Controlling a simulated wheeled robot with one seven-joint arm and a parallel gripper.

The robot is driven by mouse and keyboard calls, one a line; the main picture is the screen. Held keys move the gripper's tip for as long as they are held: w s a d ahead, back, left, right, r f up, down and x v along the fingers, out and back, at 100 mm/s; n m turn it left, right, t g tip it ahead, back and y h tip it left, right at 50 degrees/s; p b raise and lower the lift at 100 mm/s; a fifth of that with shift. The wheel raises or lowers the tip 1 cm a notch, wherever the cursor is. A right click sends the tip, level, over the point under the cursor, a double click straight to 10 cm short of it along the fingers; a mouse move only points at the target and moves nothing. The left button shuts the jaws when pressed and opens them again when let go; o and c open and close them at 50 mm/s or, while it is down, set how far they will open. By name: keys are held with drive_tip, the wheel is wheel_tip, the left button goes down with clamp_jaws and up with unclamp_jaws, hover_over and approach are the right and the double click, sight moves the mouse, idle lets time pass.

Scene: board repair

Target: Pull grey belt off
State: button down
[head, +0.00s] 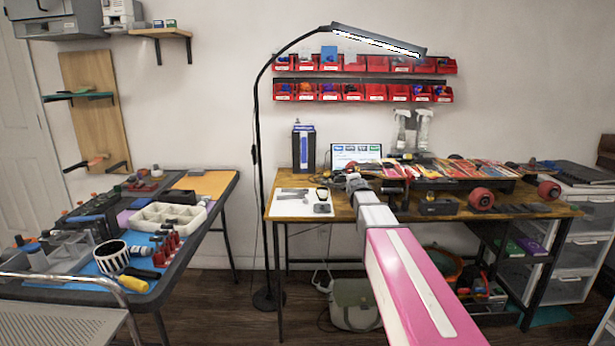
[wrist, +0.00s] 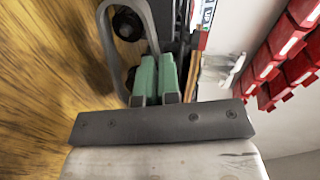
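The grey belt (wrist: 104,45) is a loop in the wrist view, curving from the upper left round to my gripper. A dark round wheel (wrist: 127,23) shows inside the loop. My gripper (wrist: 158,62) has two green finger pads close together, and one belt strand runs in between their tips. The other strand passes left of the fingers, and its lower end is hidden behind the gripper. In the head view my gripper (head: 352,172) is over the workbench near the left end of the colourful board (head: 470,170); the belt is too small to tell there.
The wooden workbench (head: 345,212) holds a white mat (head: 290,207), red wheels (head: 481,199) and a laptop (head: 357,153). Red bins (head: 375,93) hang on the wall behind.

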drive_tip(key=shift+s, duration=5.95)
drive_tip(key=s+r, duration=0.6)
drive_tip(key=r, duration=0.1)
